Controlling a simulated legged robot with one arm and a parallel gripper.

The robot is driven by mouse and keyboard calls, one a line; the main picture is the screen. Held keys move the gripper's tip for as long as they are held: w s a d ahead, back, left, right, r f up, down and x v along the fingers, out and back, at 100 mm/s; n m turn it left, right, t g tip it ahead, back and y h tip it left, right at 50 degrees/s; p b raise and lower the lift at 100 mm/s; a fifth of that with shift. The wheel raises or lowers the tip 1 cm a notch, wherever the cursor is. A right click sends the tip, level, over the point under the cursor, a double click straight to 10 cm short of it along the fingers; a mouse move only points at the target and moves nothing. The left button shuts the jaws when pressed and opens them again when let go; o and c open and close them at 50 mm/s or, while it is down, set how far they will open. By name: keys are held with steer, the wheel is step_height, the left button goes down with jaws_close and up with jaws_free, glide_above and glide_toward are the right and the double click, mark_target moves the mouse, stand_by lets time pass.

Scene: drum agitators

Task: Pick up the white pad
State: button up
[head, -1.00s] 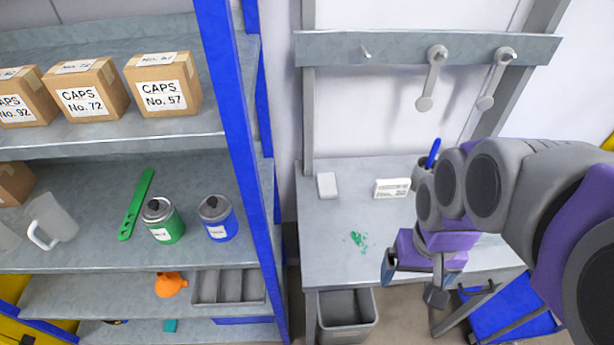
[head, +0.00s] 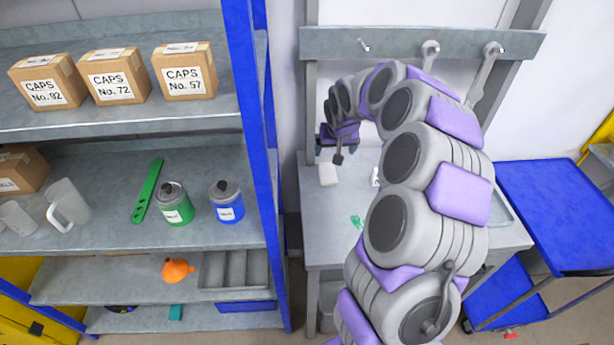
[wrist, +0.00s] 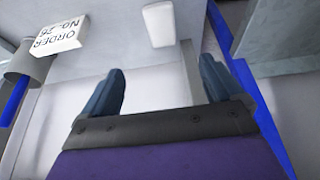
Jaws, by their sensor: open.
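The white pad (head: 327,174) is a small, plain white block lying on the grey workbench (head: 325,225), near its back left corner. In the wrist view the pad (wrist: 159,22) shows at the top, beyond the fingertips and roughly in line with the gap between them. My gripper (head: 338,143) hangs above the back of the bench, near the pad but apart from it. In the wrist view its two dark blue fingers (wrist: 162,72) are spread with nothing between them.
A white box marked ORDER No. 26 (wrist: 58,37) lies to the pad's right in the head view, partly hidden by my arm. A hook rail (head: 400,45) runs above the bench. A blue-posted shelf (head: 262,150) stands left.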

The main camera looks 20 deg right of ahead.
steer(key=b, duration=0.2)
glide_above(328, 172)
steer(key=s, duration=0.2)
steer(key=f, duration=1.1)
steer(key=shift+s+a+f, duration=0.1)
steer(key=shift+s+a, duration=0.05)
steer(key=shift+s, duration=0.05)
steer(key=shift+a+b+x, duration=0.15)
steer(key=shift+b+x, duration=0.2)
steer(key=shift+x, duration=1)
steer(key=shift+a+b+x, duration=0.15)
steer(key=shift+b+x, duration=0.2)
steer(key=shift+x, duration=1)
steer(key=shift+d, duration=0.1)
steer(key=shift+f, duration=0.1)
steer(key=shift+c, duration=0.4)
steer(key=c, duration=1)
steer(key=shift+c, duration=0.2)
